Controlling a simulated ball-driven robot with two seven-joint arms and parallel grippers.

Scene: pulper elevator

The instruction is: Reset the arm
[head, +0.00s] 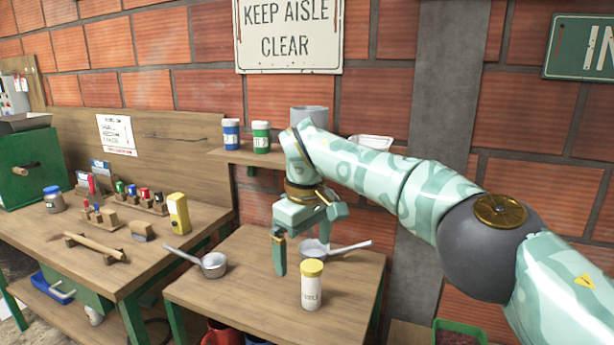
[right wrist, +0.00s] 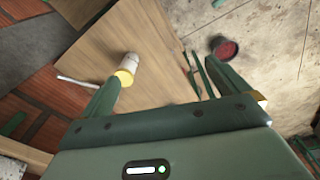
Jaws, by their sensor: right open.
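My right arm reaches in from the right in the head view, its right gripper (head: 303,245) hanging above the small wooden table (head: 235,300). The gripper is open and nothing shows between its fingers; it also shows open in the right wrist view (right wrist: 160,90). A white jar with a yellow lid (head: 312,285) stands upright on the small table, in front of the gripper and apart from it. In the right wrist view the jar (right wrist: 130,65) appears beside the left finger. My left gripper is not in view.
Two metal pans (head: 213,264) (head: 318,250) rest on the small table. A shelf (head: 250,156) behind holds a blue jar (head: 231,133), a green jar (head: 261,137) and a grey pot (head: 310,116). The left workbench (head: 100,265) carries tools and a yellow container (head: 178,212).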

